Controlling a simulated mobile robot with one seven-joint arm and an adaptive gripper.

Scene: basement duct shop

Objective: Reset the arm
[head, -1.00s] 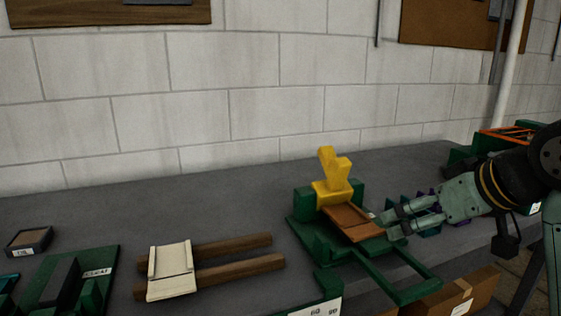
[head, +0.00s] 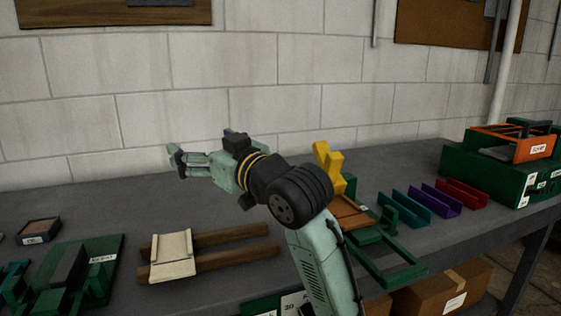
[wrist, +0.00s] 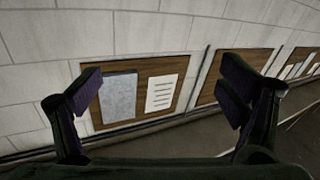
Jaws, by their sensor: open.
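My gripper (head: 178,162) is raised above the back of the grey bench in the head view and points left along the block wall. In the wrist view my gripper (wrist: 160,95) shows two dark fingers spread wide with nothing between them. Beyond the fingers are the wall and a brown board (wrist: 130,112) with a grey sheet and a white paper. My arm crosses the middle of the head view and hides part of the green fixture (head: 405,268) with the yellow piece (head: 329,165) and the brown plate (head: 350,212).
A cream piece (head: 172,256) lies across two wooden bars (head: 225,262). Green fixtures (head: 98,268) and a small tray (head: 38,231) are at left. Coloured channels (head: 435,200) and a green box with an orange frame (head: 500,180) are at right. Cardboard boxes (head: 445,292) sit below the bench.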

